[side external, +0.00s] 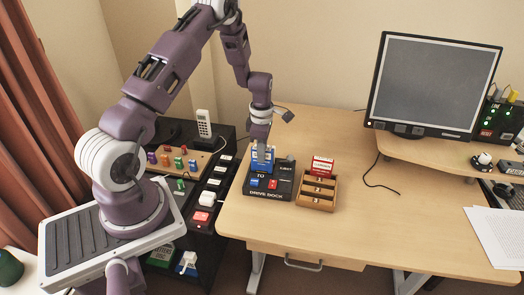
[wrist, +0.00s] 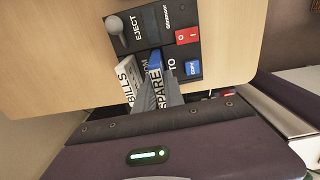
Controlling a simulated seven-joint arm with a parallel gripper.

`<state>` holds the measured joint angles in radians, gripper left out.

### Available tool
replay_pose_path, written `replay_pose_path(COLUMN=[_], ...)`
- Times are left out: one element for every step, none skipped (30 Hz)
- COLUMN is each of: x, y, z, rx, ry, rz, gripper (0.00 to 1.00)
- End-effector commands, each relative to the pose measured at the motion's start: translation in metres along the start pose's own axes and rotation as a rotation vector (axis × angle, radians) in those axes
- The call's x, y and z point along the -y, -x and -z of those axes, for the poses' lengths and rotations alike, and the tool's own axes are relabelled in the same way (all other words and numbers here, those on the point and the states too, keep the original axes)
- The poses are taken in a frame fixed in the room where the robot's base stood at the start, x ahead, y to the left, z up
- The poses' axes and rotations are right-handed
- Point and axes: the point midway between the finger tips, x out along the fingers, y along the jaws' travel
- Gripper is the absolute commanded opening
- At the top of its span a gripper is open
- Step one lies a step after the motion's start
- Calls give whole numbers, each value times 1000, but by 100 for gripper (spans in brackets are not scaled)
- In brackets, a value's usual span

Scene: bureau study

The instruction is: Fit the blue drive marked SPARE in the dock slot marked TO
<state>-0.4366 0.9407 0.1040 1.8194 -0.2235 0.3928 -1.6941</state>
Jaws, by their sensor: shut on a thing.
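The drive dock (side external: 283,185) is a black box on the left part of the desk; it also shows in the wrist view (wrist: 151,22). My gripper (side external: 263,150) is above its back part, shut on the blue SPARE drive (wrist: 155,70). The drive (side external: 264,166) is upright, its lower end at the dock beside the TO label (wrist: 173,66). I cannot tell how deep it sits in the TO slot. A white-labelled drive marked BILLS (wrist: 127,74) stands close beside it, by the partly hidden FROM label. The slot openings are hidden.
The dock top has an EJECT knob (wrist: 115,24), a red switch (wrist: 187,36) and a blue COPY button (wrist: 193,68). A wooden rack (side external: 317,190) with numbered compartments and a red drive (side external: 322,166) stands to the right. The desk's middle is mostly clear; a monitor (side external: 434,82) stands further right.

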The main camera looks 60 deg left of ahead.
Motion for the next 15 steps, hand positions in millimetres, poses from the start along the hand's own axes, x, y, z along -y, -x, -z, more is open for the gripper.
replay_pose_path(x=[0, 0, 0, 0, 0, 0, 0, 0, 0, 0, 0, 0, 0, 0, 0], y=[-1, -2, -2, -3, -4, -4, -5, -5, -6, -7, -7, -8, -9, -10, -10], z=[0, 0, 0, 0, 0, 0, 0, 0, 0, 0, 0, 0, 0, 0, 0], rx=[0, 0, 0, 0, 0, 0, 0, 0, 0, 0, 0, 0, 0, 0, 0], ry=[0, 0, 0, 0, 0, 0, 0, 0, 0, 0, 0, 0, 0, 0, 0], rz=[0, 0, 0, 0, 0, -1, -1, -1, -1, -1, -1, -1, -1, -1, -1], gripper=[0, 0, 0, 0, 0, 0, 0, 0, 0, 0, 0, 0, 0, 0, 0])
